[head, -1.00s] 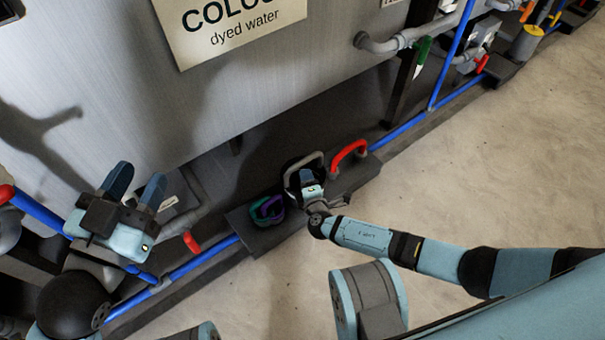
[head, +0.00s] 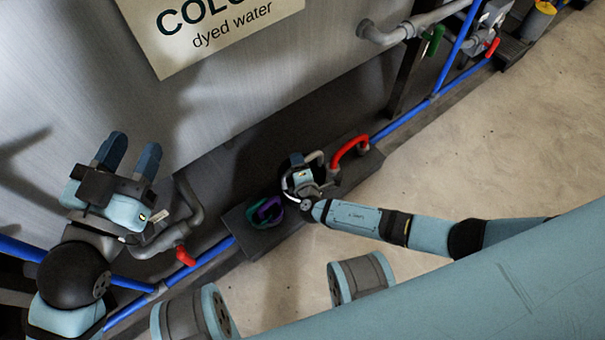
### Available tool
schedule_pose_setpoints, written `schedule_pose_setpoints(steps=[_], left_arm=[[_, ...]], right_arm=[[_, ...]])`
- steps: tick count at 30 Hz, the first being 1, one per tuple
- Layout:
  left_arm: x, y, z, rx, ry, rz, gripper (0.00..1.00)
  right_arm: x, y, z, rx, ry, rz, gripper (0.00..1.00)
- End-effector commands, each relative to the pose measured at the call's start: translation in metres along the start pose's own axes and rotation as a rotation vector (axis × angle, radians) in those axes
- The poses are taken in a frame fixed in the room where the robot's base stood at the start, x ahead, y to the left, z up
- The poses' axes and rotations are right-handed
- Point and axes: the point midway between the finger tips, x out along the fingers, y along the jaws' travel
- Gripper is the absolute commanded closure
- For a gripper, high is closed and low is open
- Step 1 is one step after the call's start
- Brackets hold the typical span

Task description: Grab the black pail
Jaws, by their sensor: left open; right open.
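I cannot make out a black pail for certain. On a low dark ledge (head: 238,225) at the foot of the tank are several looped handles: a teal one, a purple one (head: 268,210), a pale grey one (head: 316,156) and a red one (head: 350,147). My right gripper (head: 299,172) is down at the grey loop, between the purple and red ones. Its fingers are mostly hidden by its own body, and I cannot tell whether it touches the loop. My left gripper (head: 132,146) is open and empty, raised in front of the tank at the left.
A large grey tank (head: 290,70) with a "dyed water" sign (head: 222,32) fills the back. Blue pipes (head: 400,130), a grey pipe with a red lever (head: 185,256) and a green lever (head: 433,40) run along it. The pale floor (head: 480,150) at right is clear.

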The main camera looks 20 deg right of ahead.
Motion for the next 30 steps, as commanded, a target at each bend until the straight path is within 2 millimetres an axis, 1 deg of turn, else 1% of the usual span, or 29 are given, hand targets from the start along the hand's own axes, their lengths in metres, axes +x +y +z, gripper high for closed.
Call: schedule_pose_setpoints(steps=[5,6,8,9,11,12,23,26,30], left_arm=[[-0.001,0.001,0.001,-0.002,-0.003,0.0,0.57],[-0.001,0.001,0.001,-0.002,-0.004,0.0,0.57],[-0.001,0.001,0.002,-0.003,-0.005,0.0,0.57],[-0.001,0.001,0.002,-0.003,-0.005,0.0,0.57],[-0.001,0.001,0.002,-0.003,-0.005,0.0,0.57],[-0.001,0.001,0.001,-0.003,-0.005,0.0,0.57],[-0.001,0.001,0.0,-0.003,-0.004,0.0,0.57],[-0.001,0.0,-0.003,-0.009,-0.006,0.002,0.57],[0.0,0.001,-0.009,-0.037,-0.02,0.006,0.57]], right_arm=[[-0.001,0.0,0.0,0.0,0.001,-0.001,0.5],[-0.001,0.0,0.0,0.0,0.001,-0.001,0.55],[0.0,0.0,0.0,0.0,0.001,-0.001,0.69],[0.0,0.0,0.0,0.0,0.001,-0.001,0.78],[0.0,0.0,0.0,0.0,0.001,-0.001,0.92],[0.0,0.0,0.0,0.0,0.001,-0.001,1.0],[0.0,0.001,0.0,0.0,0.0,0.0,1.0],[-0.001,0.007,0.0,0.001,0.0,0.0,1.0],[-0.004,0.023,0.001,0.002,0.001,0.001,1.0]])
